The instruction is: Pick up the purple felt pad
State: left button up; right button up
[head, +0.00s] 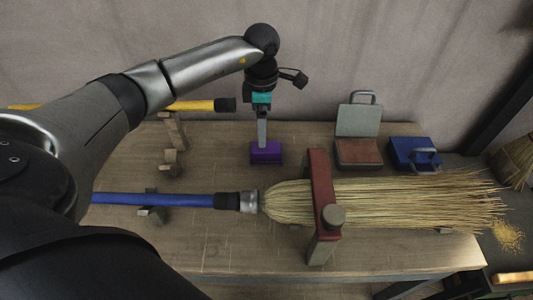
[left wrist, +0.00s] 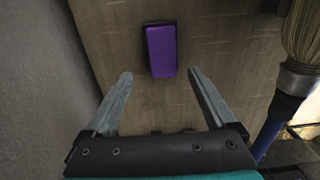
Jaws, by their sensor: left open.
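The purple felt pad (head: 266,153) lies on the wooden bench near its back edge. In the left wrist view the pad (left wrist: 161,51) is a narrow upright rectangle on a dark base, ahead of the fingertips. My left gripper (head: 262,132) hangs above the pad in the head view, pointing down. In the left wrist view my left gripper (left wrist: 160,76) has its two fingers wide apart with nothing between them. My right gripper is not in view.
A broom with a blue handle (head: 165,200) and straw bristles (head: 420,198) lies across the bench (head: 220,255), under a red clamp (head: 321,190). An open box with a brown pad (head: 358,152) and a blue box (head: 408,151) stand right of the purple pad. A wall rises behind.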

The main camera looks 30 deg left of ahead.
aim_at(266, 152)
pick_arm(q)
jog(key=f, duration=0.4)
jog(key=d+f+b, duration=0.1)
jog(key=f, duration=0.1)
jog(key=shift+f, duration=0.25)
jog(key=shift+r, duration=0.1)
grip_shut()
dwell(0.5)
